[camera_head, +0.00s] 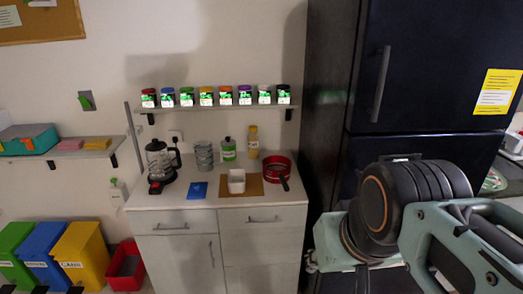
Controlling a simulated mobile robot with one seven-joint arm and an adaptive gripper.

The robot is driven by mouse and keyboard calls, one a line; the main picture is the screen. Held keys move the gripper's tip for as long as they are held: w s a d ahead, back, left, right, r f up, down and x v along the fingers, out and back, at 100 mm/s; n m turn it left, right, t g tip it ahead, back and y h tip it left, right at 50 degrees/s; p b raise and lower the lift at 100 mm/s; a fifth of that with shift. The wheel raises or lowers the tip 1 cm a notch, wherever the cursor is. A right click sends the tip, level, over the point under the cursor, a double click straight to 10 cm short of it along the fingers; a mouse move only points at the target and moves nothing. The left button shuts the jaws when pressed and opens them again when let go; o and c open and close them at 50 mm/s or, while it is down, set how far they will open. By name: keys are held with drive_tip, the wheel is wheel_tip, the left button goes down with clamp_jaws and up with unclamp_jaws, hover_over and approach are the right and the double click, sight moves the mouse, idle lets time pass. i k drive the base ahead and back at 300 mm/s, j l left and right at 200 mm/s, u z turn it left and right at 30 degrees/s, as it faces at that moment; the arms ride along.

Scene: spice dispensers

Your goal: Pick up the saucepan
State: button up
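The saucepan (277,167) is red with a dark handle. It stands on the right part of the white cabinet top, close to the dark fridge. Its handle points toward the front edge and a little right. Nothing holds it.
On the cabinet top (152,201) are a coffee maker (158,163), a white container (236,181) on a brown board, a green-labelled jar (228,149) and a yellow bottle (253,142). A shelf (215,108) of spice jars hangs above. The fridge (420,75) borders the right.

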sight(280, 177)
drive_tip(key=i+j+z, duration=0.15)
drive_tip(key=i, duration=0.25)
drive_tip(key=i+j+z, duration=0.15)
drive_tip(key=i+j, duration=0.2)
drive_tip(key=i, duration=0.05)
